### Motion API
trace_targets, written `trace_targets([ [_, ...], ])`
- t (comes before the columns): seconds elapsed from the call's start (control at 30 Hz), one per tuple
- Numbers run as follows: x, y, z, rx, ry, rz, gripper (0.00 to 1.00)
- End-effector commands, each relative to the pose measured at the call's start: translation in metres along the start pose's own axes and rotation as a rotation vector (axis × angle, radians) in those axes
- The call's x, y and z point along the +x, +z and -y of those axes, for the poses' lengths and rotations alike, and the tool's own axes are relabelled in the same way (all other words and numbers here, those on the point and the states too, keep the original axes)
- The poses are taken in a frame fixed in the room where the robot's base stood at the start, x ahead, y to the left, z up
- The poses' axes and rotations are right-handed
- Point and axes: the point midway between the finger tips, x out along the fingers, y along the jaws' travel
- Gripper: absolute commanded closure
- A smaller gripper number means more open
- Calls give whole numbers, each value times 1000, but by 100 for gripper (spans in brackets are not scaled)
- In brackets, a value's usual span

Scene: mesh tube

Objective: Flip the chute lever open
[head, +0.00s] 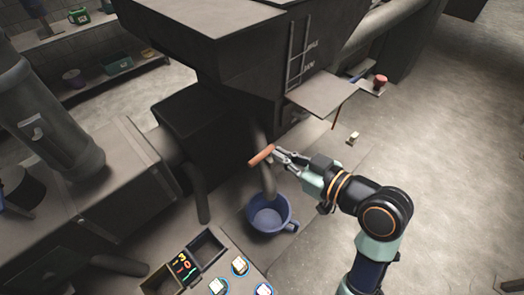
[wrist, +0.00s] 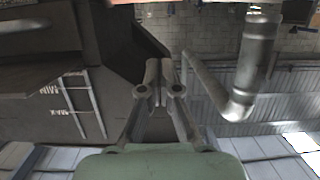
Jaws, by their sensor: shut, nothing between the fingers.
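The chute lever with its orange-brown handle (head: 261,155) is in the head view, beside the grey chute spout (head: 269,182) under the big dark hopper. My gripper (head: 277,155) is shut and empty, with its fingertips at the right end of the handle. I cannot tell whether they touch it. In the wrist view my gripper (wrist: 166,72) shows its two fingers close together, pointing up the picture. I cannot make out the handle there. A blue mug-like bucket (head: 284,208) with a handle stands under the spout.
A dark tray (head: 214,262) with compartments and several small labelled pieces lies at the front. A flat grey shelf plate (head: 322,94) juts from the hopper above my gripper. A red button (head: 380,80) sits to its right. The floor at the right is mostly clear.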

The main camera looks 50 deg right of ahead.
Motion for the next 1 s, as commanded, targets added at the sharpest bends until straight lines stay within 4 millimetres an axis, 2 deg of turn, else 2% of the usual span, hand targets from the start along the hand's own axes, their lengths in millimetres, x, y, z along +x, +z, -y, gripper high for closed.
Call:
trace_targets([
  [0.17,19,-1,1,0,-4,1,100],
  [0.57,103,0,2,1,-3,2,100],
  [0.6,97,12,0,4,0,4,100],
  [0.73,90,28,0,2,0,2,100],
  [1.0,86,38,0,0,1,1,100],
])
